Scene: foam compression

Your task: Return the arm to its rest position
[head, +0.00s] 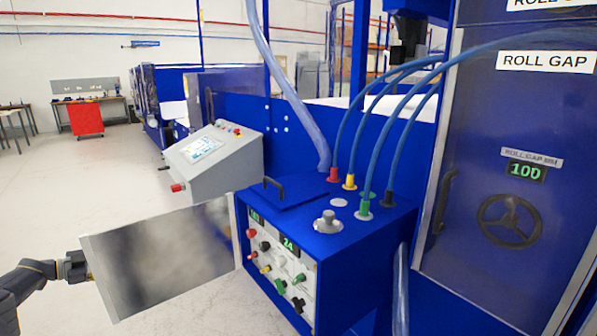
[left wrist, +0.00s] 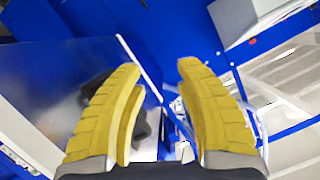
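My left arm comes in at the lower left of the head view. My left gripper (head: 88,274) is by the left edge of a grey metal door panel (head: 165,255), which stands swung out from the blue control box (head: 365,255). The panel hides most of the fingers there. In the left wrist view the two yellow fingers of the left gripper (left wrist: 160,68) are spread apart with nothing between them. A grey reflective surface lies to the left of them. Whether a finger touches the panel I cannot tell. My right gripper is not in view.
The control box carries knobs, displays, a black-handled lid (head: 290,193) and blue hoses (head: 345,125). A grey console (head: 215,160) stands behind the panel. A blue cabinet with a handwheel (head: 510,222) is at the right. The floor (head: 90,195) at the left is clear.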

